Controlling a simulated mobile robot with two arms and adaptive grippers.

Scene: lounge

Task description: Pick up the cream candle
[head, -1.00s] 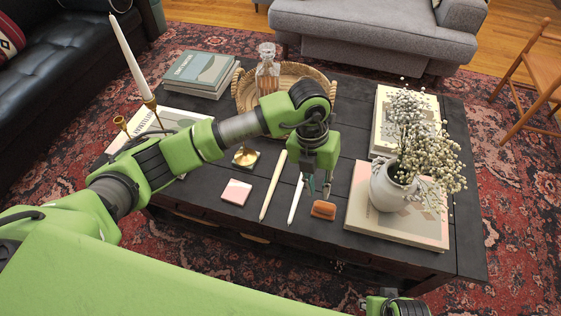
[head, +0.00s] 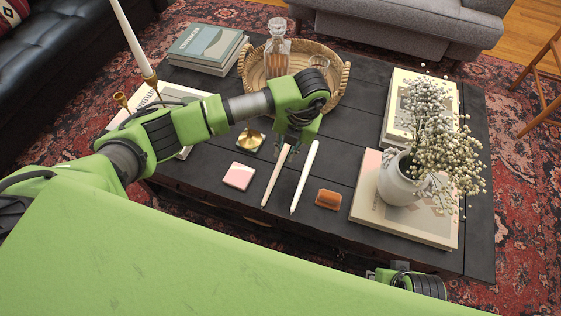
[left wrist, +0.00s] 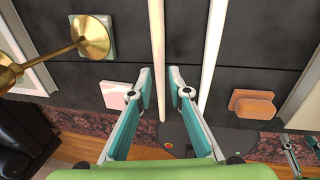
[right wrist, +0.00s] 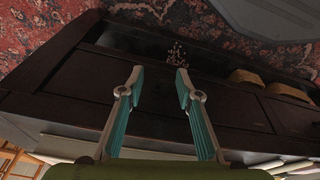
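The cream candle (head: 272,182) is a slim taper lying on the dark coffee table (head: 345,120). A whiter candle (head: 305,178) lies just to its right. My left gripper (head: 293,144) is above the far end of the cream candle, pointing down. In the left wrist view it is open (left wrist: 162,72), and the cream candle (left wrist: 157,35) runs between its fingertips in the picture; contact cannot be told. The whiter candle (left wrist: 214,40) passes outside the right finger. My right gripper (right wrist: 155,72) is open and empty, facing the table's dark side.
A pink-and-white coaster (head: 238,176) and a brass piece (head: 249,142) lie left of the candles. An orange-brown block (head: 328,199) lies right. A white vase (head: 397,182) with flowers stands on a book. A woven tray (head: 330,98) holds a decanter (head: 278,50).

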